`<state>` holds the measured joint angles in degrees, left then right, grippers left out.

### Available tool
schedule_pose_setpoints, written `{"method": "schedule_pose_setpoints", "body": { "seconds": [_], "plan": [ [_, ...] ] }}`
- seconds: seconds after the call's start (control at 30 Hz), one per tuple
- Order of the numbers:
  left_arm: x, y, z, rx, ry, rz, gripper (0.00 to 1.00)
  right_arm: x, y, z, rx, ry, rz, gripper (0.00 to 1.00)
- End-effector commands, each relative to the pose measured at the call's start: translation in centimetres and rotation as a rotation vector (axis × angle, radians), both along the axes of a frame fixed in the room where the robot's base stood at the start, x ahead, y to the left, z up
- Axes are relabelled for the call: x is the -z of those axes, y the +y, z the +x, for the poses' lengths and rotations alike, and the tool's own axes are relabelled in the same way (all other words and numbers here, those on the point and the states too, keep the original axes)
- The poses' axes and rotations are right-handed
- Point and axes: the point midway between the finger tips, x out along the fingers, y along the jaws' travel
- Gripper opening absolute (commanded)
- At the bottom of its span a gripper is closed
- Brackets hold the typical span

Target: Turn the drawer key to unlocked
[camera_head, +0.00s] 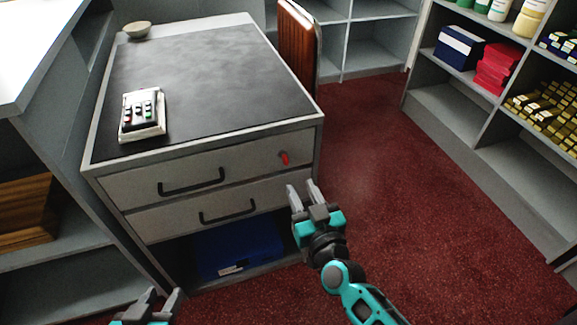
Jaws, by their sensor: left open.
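A small red key (285,158) sits in a round lock near the right end of the upper drawer (230,165). Its red part looks near upright, tilted slightly; I cannot tell the lock state from it. Both the upper drawer and the lower drawer (155,222) look closed. My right gripper (302,186) is just below and right of the key, apart from it. Its fingers are spread with nothing between them. My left gripper (164,293) is at the bottom edge, open and empty, far from the key and partly cut off.
The counter's dark top (200,70) holds a card terminal (142,115) and a bowl (137,30). A blue bin (235,248) sits below the drawers. Shelves (490,130) stand at right; a brown chair (298,45) is behind. Red carpet (400,190) is clear at right.

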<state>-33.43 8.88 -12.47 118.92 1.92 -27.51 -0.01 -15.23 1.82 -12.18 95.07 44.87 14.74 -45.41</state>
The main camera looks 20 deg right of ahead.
Motion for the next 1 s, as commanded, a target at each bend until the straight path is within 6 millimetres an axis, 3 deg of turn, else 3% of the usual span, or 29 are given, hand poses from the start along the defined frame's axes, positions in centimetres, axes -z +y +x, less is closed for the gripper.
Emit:
{"method": "schedule_pose_setpoints", "body": {
  "seconds": [0.2,0.43,0.6,0.9,1.0],
  "plan": [
    [1.7,0.1,-0.5,-0.001,0.013,0.002,0.43,0.1,0.2,4.9,0.0,-0.003,0.002,0.36],
    [2.6,0.1,-0.5,-0.002,0.016,0.002,0.43,0.1,0.3,8.3,0.0,-0.001,0.001,0.36],
    [2.8,0.2,-0.5,-0.003,0.016,0.003,0.43,0.1,0.3,9.4,-0.002,0.001,0.0,0.36],
    [2.7,0.1,-0.5,-0.006,0.015,-0.003,0.43,0.0,0.3,9.6,-0.002,0.002,0.0,0.36],
    [2.7,0.0,-0.5,-0.009,0.015,-0.005,0.43,0.0,0.3,9.6,-0.001,0.002,0.0,0.27]
  ]
}}
